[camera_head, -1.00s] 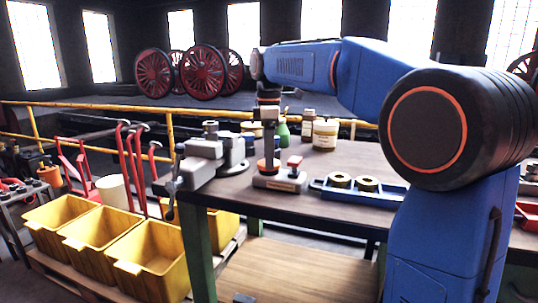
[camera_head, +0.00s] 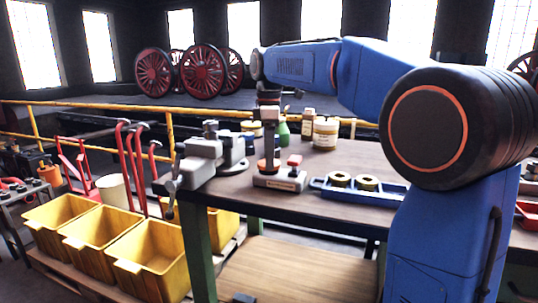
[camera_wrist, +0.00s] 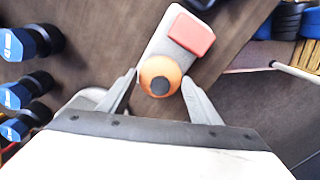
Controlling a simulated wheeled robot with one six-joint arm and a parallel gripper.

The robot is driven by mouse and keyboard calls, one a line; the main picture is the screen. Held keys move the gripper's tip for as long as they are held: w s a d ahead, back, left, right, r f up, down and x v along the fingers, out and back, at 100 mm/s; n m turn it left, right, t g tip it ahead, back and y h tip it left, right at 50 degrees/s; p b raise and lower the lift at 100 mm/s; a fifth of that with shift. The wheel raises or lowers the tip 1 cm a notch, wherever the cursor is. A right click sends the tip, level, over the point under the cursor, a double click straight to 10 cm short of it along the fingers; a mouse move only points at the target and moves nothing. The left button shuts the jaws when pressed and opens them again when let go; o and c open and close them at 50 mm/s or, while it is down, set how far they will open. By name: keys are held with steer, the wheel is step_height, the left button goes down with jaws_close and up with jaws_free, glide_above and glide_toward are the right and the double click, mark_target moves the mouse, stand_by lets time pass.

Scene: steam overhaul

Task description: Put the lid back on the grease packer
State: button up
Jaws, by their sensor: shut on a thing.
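A low grey base with a label and a red block (camera_head: 294,160) stands on the workbench in the head view, and the red block also shows in the wrist view (camera_wrist: 191,34). An orange round piece (camera_wrist: 160,75) with a dark centre, which looks like the lid, is between my fingertips over one end of the grey base (camera_wrist: 160,43). My gripper (camera_wrist: 161,76) is shut on it from both sides. In the head view my gripper (camera_head: 268,135) points down above the base. I cannot tell whether the orange piece is seated or just above it.
A grey vise (camera_head: 202,160) stands left of the base. A blue tray (camera_head: 345,194) with two brass-coloured rings lies to the right. Jars (camera_head: 325,134) and a green bottle (camera_head: 283,132) stand behind. Yellow bins (camera_head: 150,255) stand left of the workbench (camera_head: 330,228).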

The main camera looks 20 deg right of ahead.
stand_by(0.4)
steer(key=o, duration=1.6)
steer(key=shift+r, duration=3.5)
jaws_close()
steer(key=shift+f, duration=2.2)
